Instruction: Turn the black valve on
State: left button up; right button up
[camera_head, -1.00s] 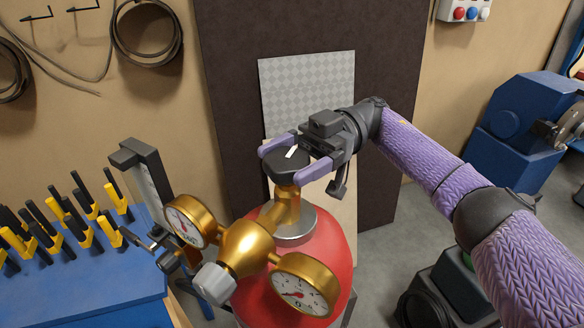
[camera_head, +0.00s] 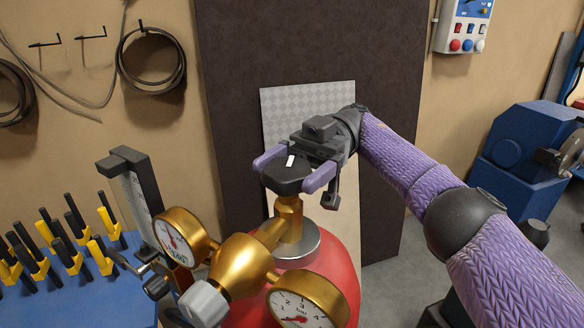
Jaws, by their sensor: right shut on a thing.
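The black valve (camera_head: 287,180), a knob with a white mark on top, sits on the brass stem of a red gas cylinder (camera_head: 338,262). My right gripper (camera_head: 286,175) is shut on the valve, with one purple finger at its left side and one at its right. The white mark points toward the gripper's body and slightly right. A brass regulator (camera_head: 243,262) with two round gauges is attached in front of the valve. My left gripper is not in view.
A blue bench (camera_head: 85,295) with several black and yellow tools is at the left. A dark panel (camera_head: 300,40) and a checkered board (camera_head: 290,100) stand behind the cylinder. A blue machine (camera_head: 520,150) stands at the right. Coiled hoses (camera_head: 150,58) hang on the wall.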

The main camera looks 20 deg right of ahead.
aim_at(291, 165)
jog(key=o, duration=1)
jog(key=shift+r, duration=0.1)
notch_tip(291, 165, up, 6)
jog(key=shift+f, duration=0.1)
notch_tip(291, 165, up, 4)
jog(key=p, duration=0.3)
